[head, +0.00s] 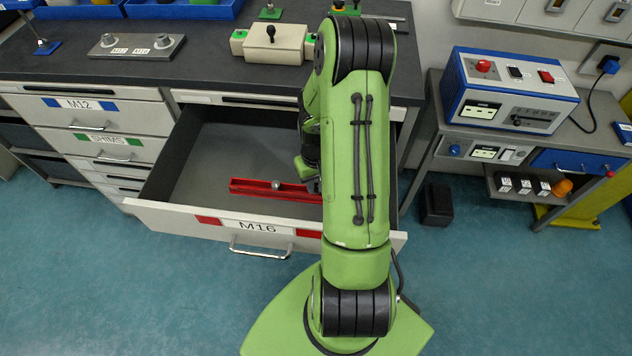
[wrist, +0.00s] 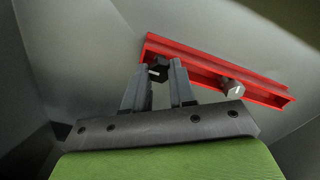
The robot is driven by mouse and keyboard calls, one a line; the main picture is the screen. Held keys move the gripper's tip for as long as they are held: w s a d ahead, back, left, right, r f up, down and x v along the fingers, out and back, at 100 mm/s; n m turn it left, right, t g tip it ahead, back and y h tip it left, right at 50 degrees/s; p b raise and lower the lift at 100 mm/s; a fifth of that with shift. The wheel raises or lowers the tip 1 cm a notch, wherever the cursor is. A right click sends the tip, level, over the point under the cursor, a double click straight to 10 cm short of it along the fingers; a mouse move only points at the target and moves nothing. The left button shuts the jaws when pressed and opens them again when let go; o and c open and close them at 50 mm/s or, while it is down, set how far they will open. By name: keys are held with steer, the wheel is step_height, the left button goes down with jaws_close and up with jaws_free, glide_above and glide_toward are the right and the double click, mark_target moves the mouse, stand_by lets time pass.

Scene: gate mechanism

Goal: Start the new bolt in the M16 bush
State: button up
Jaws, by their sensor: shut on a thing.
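My gripper (wrist: 159,78) is down inside the open M16 drawer. In the wrist view its fingers are shut on a dark hex-headed bolt (wrist: 158,69), at one end of a red rack (wrist: 205,72). I cannot tell if this bolt is still seated in the rack. A second, greyer bolt (wrist: 232,88) sits in the rack, apart from my fingers. In the head view this bolt (head: 276,184) and the rack (head: 250,187) show, but my arm hides the held bolt.
The M16 drawer front (head: 180,214) and walls surround my gripper. A cream box with a black knob (head: 272,43) stands on the bench beside my arm. Blue bins (head: 180,9) stand at the back. A blue-and-white control unit (head: 510,85) is on the right-hand bench.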

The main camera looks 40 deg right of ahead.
steer(key=shift+r+p, duration=2)
steer(key=shift+r, duration=0.8)
steer(key=shift+f, duration=0.15)
